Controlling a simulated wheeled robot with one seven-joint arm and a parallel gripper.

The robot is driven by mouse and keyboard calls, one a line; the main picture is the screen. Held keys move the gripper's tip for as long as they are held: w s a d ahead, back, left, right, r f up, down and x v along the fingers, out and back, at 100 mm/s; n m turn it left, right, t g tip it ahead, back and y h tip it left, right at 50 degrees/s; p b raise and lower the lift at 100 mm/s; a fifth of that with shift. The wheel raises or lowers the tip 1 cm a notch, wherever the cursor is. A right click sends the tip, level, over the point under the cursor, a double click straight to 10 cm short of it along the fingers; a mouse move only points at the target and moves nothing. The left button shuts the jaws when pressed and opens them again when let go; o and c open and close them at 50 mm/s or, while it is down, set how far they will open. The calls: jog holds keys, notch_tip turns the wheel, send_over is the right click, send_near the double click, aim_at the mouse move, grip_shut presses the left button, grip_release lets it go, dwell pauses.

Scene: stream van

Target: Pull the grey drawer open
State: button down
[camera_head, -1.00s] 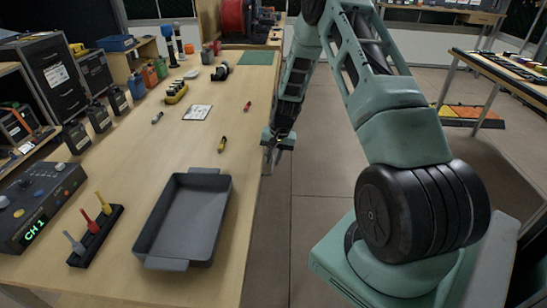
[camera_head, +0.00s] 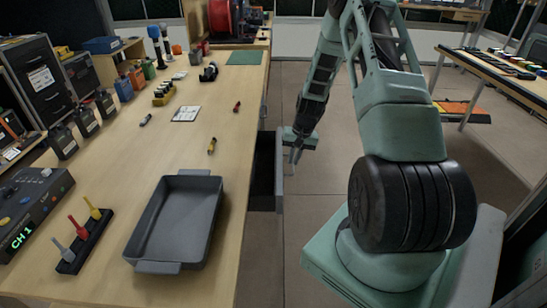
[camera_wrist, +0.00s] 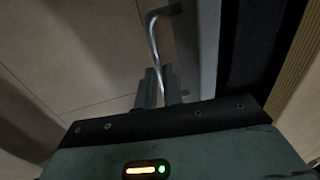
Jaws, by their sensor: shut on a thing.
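The grey drawer (camera_head: 279,178) stands partly out from the right side of the long wooden workbench, with its dark inside showing between its front and the bench edge. My gripper (camera_head: 292,158) is at the outer face of the drawer front. In the wrist view, my gripper's fingers (camera_wrist: 152,90) are shut on the bright bar handle (camera_wrist: 153,38) of the drawer. The grey drawer front (camera_wrist: 207,45) runs beside the handle, with the dark opening to its right. The fingertips are small and dark, and part of the handle is hidden between them.
On the workbench (camera_head: 170,140) are a grey tray (camera_head: 136,250), a rack (camera_head: 88,240) with coloured plugs, a CH 1 control box (camera_head: 30,212), markers and dark boxes. Open floor (camera_head: 325,185) lies right of the drawer. Another table (camera_head: 500,75) stands at far right.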

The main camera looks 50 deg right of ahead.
jog(key=s+d, duration=1)
jog(key=s, duration=0.1)
jog(key=shift+s+d, duration=0.25)
jog(key=shift+s, duration=0.05)
jog(key=c, duration=1.8)
grip_release()
jog(key=shift+r, duration=0.15)
notch_tip(320, 180, up, 17)
jog(key=s+d, duration=0.2)
jog(key=shift+s, duration=0.2)
